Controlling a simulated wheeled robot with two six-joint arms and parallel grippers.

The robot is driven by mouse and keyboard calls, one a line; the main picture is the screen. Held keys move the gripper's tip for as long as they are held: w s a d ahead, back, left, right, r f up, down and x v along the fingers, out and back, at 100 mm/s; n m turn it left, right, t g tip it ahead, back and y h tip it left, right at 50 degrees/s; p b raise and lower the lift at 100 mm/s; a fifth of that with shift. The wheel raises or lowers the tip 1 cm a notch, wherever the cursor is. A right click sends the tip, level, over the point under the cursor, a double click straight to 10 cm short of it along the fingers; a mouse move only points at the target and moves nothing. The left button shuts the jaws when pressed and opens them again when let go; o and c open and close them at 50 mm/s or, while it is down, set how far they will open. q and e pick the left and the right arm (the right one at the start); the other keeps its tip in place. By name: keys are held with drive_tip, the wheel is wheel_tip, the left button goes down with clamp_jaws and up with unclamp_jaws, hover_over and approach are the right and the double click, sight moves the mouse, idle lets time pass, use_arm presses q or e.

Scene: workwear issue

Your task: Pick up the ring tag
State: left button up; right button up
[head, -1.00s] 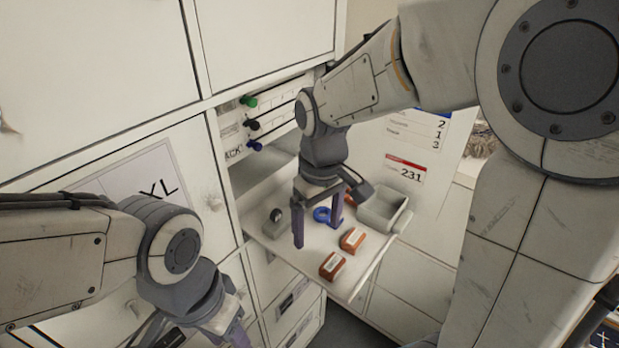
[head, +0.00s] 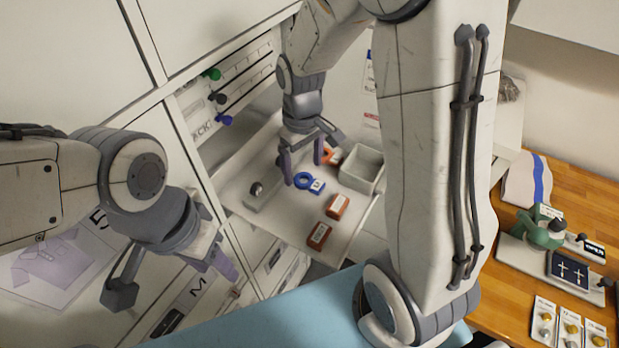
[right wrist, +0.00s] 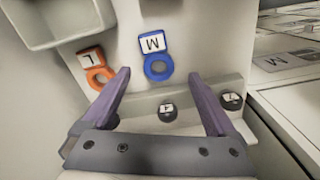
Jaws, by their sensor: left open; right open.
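Two ring tags lie on the pull-out shelf. The blue ring tag (head: 309,183) has a white label reading M, clear in the right wrist view (right wrist: 155,58). The orange ring tag (head: 332,157) is labelled L and also shows in the right wrist view (right wrist: 94,70). My right gripper (head: 303,170) is open and empty above the shelf, close to both tags; in the right wrist view the blue tag is beyond and between its fingers (right wrist: 160,76). My left gripper (head: 222,264) is open at lower left, in front of the drawers, away from the tags.
The shelf (head: 283,223) also carries two red-brown boxes (head: 337,206) and a grey bin (head: 361,170). Dark round pieces with labels (right wrist: 167,111) sit on a grey holder. Cabinet fronts stand at left. A wooden desk (head: 549,283) with small items is at right.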

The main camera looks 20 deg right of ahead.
sight(304, 175)
drive_tip(key=shift+d+f+p, duration=0.15)
drive_tip(key=shift+f+p, duration=0.2)
drive_tip(key=shift+f, duration=1.3)
drive_tip(key=c, duration=1.4)
use_arm(q)
drive_tip(key=shift+r, duration=0.7)
drive_tip(key=shift+f, duration=0.1)
use_arm(e)
drive_tip(key=shift+r, duration=0.2)
drive_tip(key=shift+r, duration=0.2)
drive_tip(key=r, duration=0.1)
drive_tip(key=r+b, duration=0.1)
drive_tip(key=d+r+b, duration=0.1)
drive_tip(key=shift+s+r, duration=0.3)
drive_tip(key=shift+r, duration=0.1)
use_arm(q)
drive_tip(key=shift+f+b, duration=1.65)
drive_tip(key=shift+f, duration=0.9)
use_arm(e)
drive_tip(key=shift+s+d+r, duration=1.1)
drive_tip(key=shift+d, duration=0.25)
drive_tip(key=shift+s+d+r, duration=1.05)
drive_tip(key=shift+s+d, duration=0.1)
drive_tip(key=shift+d, duration=0.2)
drive_tip(key=shift+s+d+r, duration=1.1)
drive_tip(key=shift+d, duration=0.25)
